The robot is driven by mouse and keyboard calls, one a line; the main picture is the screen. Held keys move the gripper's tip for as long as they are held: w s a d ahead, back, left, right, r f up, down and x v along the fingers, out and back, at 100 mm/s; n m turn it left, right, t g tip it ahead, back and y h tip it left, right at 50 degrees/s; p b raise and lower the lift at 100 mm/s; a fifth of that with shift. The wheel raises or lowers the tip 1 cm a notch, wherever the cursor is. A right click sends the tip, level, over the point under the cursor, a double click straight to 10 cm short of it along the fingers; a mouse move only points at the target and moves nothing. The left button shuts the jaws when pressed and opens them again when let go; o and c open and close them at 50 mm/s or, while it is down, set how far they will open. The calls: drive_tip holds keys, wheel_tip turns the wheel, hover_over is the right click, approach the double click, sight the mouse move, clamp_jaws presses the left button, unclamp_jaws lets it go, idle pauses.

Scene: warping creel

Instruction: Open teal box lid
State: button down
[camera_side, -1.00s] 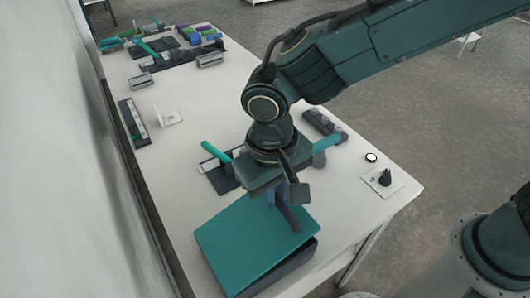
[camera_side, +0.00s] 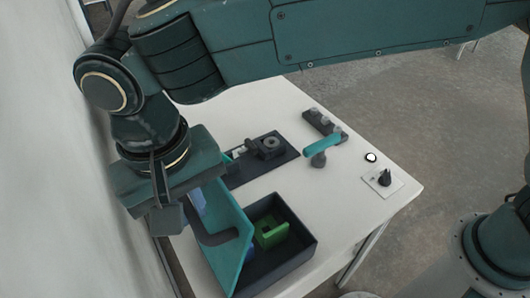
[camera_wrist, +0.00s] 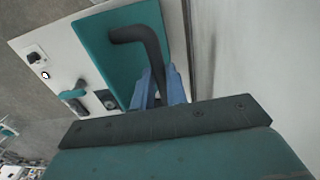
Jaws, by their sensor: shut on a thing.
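The teal lid (camera_side: 226,232) stands tilted up steeply along the left side of the dark box (camera_side: 300,250). The box is open at the top, and a green block-like thing (camera_side: 270,236) lies inside. A dark bent handle (camera_side: 215,238) is fixed to the lid. In the wrist view the lid (camera_wrist: 103,47) fills the upper middle, with the handle (camera_wrist: 150,42) running down between the blue fingers of my gripper (camera_wrist: 160,84). My gripper is shut on the handle. In the side view the fingers are mostly hidden behind my wrist and the lid.
Right behind the box, a dark plate with a round fixture (camera_side: 268,148) lies on the white table (camera_side: 340,205). A teal lever (camera_side: 323,145), a dark block strip (camera_side: 318,122) and a black knob on a plate (camera_side: 384,179) stand farther right. A wall (camera_side: 40,150) rises close on the left.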

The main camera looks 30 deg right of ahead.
drive_tip(key=a+f, duration=0.2)
drive_tip(key=a, duration=0.5)
drive_tip(key=shift+s+a+f, duration=0.15)
drive_tip(key=shift+a, duration=0.05)
drive_tip(key=c, duration=1.4)
unclamp_jaws()
drive_tip(key=shift+d+r, duration=0.15)
drive_tip(key=shift+r, duration=0.1)
